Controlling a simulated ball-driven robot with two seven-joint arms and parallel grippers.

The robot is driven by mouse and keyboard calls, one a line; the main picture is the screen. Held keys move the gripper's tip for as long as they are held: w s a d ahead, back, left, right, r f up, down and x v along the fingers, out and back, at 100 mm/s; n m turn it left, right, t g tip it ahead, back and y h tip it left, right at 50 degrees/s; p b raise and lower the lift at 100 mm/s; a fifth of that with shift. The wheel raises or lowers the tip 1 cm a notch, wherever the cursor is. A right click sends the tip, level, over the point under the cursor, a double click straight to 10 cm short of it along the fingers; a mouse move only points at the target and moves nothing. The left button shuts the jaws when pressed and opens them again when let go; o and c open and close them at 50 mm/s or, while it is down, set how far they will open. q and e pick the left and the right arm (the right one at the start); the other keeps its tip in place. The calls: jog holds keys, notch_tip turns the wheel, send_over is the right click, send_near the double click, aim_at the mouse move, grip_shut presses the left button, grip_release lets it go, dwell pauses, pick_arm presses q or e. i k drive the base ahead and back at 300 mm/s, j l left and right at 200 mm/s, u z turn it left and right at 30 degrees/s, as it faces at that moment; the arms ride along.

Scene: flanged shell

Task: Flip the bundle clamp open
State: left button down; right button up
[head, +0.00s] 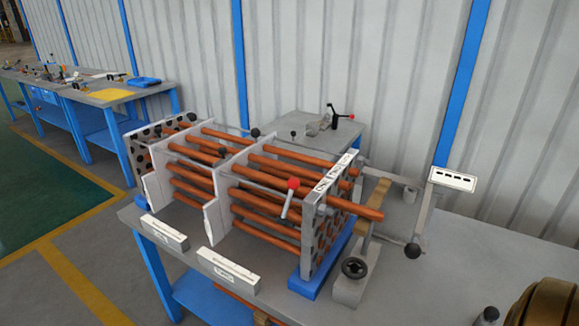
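A tube bundle of copper-coloured tubes (265,232) lies lengthwise on the grey bench (460,265), running through upright pale plates (215,222). Its near end plate (318,255) is full of holes and carries a label. A small lever with a red ball knob (293,184) stands at the front of the bundle near this plate; it looks like the bundle clamp's handle, tilted with the knob up. I cannot tell from this view whether the clamp is latched. Neither of my grippers is in view.
A brass-coloured round part (545,303) is at the lower right. A smaller table (345,140) stands behind.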

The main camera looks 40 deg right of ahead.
aim_at(293, 183)
jog(key=i+z, duration=0.25)
jog(key=z, duration=0.15)
jog(key=i+z, duration=0.25)
jog(key=z, duration=0.2)
jog(key=i+z, duration=0.25)
jog(key=z, duration=0.15)
jog(key=i+j+z, duration=0.2)
jog(key=z, duration=0.2)
